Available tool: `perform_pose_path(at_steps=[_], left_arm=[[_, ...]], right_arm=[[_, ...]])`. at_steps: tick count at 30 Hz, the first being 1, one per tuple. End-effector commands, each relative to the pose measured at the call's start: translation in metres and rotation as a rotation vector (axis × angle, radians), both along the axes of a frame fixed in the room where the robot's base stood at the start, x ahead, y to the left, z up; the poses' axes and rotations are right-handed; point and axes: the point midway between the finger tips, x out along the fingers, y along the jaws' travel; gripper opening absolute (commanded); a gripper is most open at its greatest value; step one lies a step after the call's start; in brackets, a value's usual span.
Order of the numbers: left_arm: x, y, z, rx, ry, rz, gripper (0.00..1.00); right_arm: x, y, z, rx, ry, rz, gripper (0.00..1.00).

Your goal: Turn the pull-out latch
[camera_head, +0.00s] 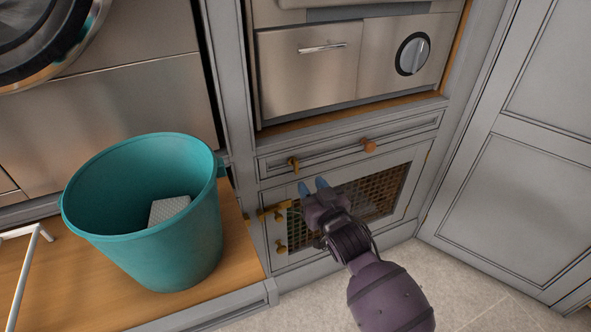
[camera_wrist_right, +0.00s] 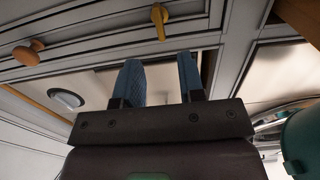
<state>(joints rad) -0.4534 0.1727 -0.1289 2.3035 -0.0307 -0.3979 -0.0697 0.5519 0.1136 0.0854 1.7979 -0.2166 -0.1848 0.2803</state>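A brass latch (camera_head: 293,163) sits on the left part of the narrow pull-out front (camera_head: 330,152), left of a copper-coloured knob (camera_head: 369,146). In the right wrist view the latch (camera_wrist_right: 159,21) stands beyond the fingertips, roughly in line with the gap between them, and the knob (camera_wrist_right: 28,52) is off to the left. My right gripper (camera_head: 313,186) has blue fingers, spread apart with nothing between them. It is in front of the lattice door, a little below and right of the latch, and apart from it. My left gripper is not in view.
The lattice door (camera_head: 412,187) below has another brass latch (camera_head: 275,210) and a small knob (camera_head: 281,247). A teal bucket (camera_head: 150,255) holding a pale block (camera_head: 168,209) stands on the wooden bench (camera_head: 238,240) at left. The floor (camera_head: 450,290) at lower right is clear.

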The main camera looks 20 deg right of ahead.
Motion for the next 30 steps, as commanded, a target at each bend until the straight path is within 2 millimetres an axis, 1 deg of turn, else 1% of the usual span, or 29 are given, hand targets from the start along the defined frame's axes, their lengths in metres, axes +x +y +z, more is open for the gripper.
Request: perform_pose_path(at_steps=[1, 9, 15, 21, 30], left_arm=[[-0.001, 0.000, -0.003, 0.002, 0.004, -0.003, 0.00], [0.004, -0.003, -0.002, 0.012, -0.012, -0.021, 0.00], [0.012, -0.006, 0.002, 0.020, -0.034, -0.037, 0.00], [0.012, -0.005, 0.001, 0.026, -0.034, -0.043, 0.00], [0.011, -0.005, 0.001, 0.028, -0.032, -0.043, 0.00]], right_arm=[[0.008, 0.000, -0.005, -0.001, 0.005, 0.000, 0.36], [0.044, 0.002, -0.005, -0.001, 0.005, 0.001, 0.36], [0.064, 0.002, -0.004, -0.001, 0.006, 0.001, 0.36], [0.073, 0.002, -0.002, 0.000, 0.003, 0.000, 0.36], [0.074, 0.002, -0.001, 0.000, 0.002, 0.000, 0.36]])
